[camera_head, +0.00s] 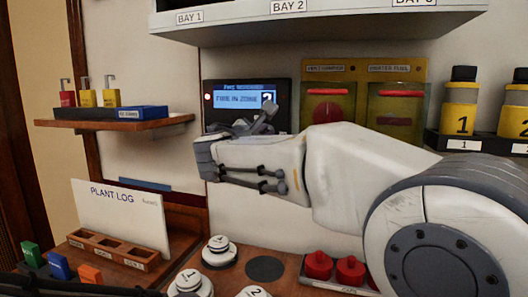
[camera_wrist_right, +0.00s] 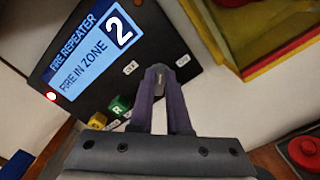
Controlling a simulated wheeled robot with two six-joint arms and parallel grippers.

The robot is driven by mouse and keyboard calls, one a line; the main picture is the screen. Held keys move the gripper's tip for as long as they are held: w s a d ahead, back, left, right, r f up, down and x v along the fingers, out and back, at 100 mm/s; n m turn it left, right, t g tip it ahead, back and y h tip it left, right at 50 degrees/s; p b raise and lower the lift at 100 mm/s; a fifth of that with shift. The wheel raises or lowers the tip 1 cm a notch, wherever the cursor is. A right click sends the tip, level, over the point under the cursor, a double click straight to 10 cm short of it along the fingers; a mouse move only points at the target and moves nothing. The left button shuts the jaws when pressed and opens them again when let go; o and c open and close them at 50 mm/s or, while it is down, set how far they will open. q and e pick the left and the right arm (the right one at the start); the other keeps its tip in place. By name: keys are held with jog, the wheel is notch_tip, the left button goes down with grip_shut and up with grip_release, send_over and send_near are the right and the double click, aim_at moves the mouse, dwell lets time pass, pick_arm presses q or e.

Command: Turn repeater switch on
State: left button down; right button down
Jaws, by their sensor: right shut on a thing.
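The fire repeater (camera_head: 224,88) is a black panel on the wall with a lit blue display reading FIRE IN ZONE 2. It also shows in the right wrist view (camera_wrist_right: 165,38), tilted, with a red lamp lit beside the display. My right gripper (camera_wrist_right: 158,75) is shut on the repeater switch, between the small OFF and ON labels. The fingertips cover the switch, so its position cannot be told. In the head view my right gripper (camera_head: 257,121) is at the panel's lower part and partly hides it.
Green (camera_wrist_right: 119,107) and yellow (camera_wrist_right: 97,121) buttons sit close to the fingers. Yellow covered boxes (camera_head: 327,104) are right of the panel. A shelf labelled in bays (camera_head: 335,27) overhangs above. Red knobs (camera_head: 318,265) and white numbered knobs (camera_head: 219,250) stand on the bench below.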

jog(key=shift+f+m+b, duration=0.25)
jog(key=shift+m+b, duration=2.05)
jog(key=shift+b, duration=0.05)
jog(key=shift+f+m+b, duration=0.2)
jog(key=shift+m+b, duration=2.1)
jog(key=c, duration=0.9)
grip_release()
jog(key=shift+s+r, duration=0.1)
jog(key=shift+s, duration=0.1)
jog(key=b+v, duration=0.1)
jog(key=v, duration=0.9)
jog(key=shift+s, duration=0.15)
jog(key=shift+a, duration=0.1)
